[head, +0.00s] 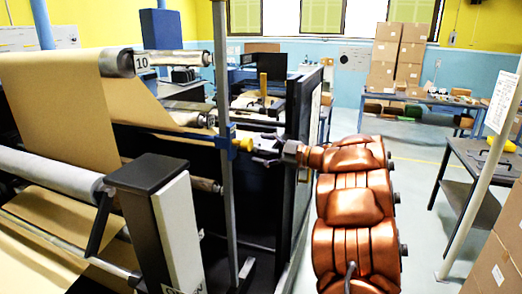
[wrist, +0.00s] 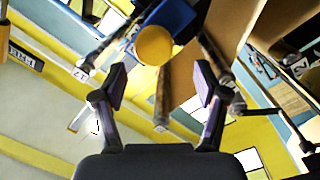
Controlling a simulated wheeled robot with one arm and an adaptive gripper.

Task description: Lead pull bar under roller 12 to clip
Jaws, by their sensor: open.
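My gripper (head: 266,150) is at the centre of the head view, just right of a yellow round knob (head: 243,144) on a blue bracket (head: 224,136) on the upright grey post. In the wrist view my gripper (wrist: 160,80) is open, with nothing between its fingers. The yellow knob (wrist: 154,45) lies beyond the fingertips, roughly centred between them. Brown kraft paper (head: 62,95) runs over the roller marked 10 (head: 118,63) and slopes down behind the post. A white tag (wrist: 80,73) on a roller end may read 12. I cannot clearly pick out the pull bar or the clip.
The upright post (head: 222,75) and a black-topped post (head: 150,190) stand before the rollers. A dark machine panel (head: 302,120) stands behind my arm. A dark side table (head: 485,160) and cartons (head: 500,250) are at right. Floor between is clear.

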